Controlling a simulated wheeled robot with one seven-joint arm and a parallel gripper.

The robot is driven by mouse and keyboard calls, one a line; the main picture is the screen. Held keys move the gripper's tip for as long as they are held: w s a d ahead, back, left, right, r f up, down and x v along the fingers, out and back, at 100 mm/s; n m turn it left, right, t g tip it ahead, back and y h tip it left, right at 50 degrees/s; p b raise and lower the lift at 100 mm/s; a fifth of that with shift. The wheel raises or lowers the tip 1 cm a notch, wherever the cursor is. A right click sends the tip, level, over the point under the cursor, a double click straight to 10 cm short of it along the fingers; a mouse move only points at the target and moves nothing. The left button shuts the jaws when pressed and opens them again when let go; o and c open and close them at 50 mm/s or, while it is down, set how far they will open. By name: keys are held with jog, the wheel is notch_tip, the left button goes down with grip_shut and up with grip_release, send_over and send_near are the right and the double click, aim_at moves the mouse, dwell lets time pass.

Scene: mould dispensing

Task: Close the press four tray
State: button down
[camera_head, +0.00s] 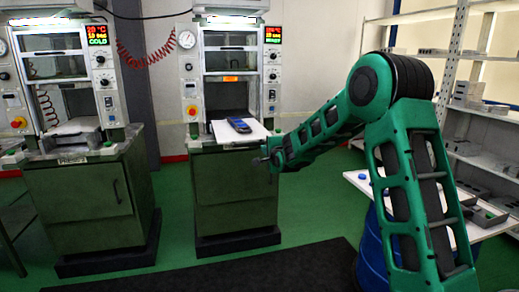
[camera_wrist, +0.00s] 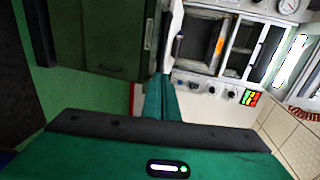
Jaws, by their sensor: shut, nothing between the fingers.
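A white tray (camera_head: 222,136) sticks out from the front of the right-hand press (camera_head: 230,75) in the head view. A dark blue mould (camera_head: 239,125) lies on it. I cannot read a number on this press. My gripper (camera_head: 261,160) is shut and empty, in front of the press, just below and right of the tray's front edge. I cannot tell whether it touches the tray. In the wrist view the press (camera_wrist: 208,45) appears turned sideways, and the tray is not clear there.
A second press (camera_head: 65,75) with a display reading COLD stands at the left. A white table (camera_head: 480,232) with small blue items and a blue barrel (camera_head: 372,255) are at the right. Shelves (camera_head: 465,100) stand behind. Green floor lies open before the presses, with a dark mat (camera_head: 240,272).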

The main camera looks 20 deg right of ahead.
aim_at(257, 144)
jog(key=x, duration=1)
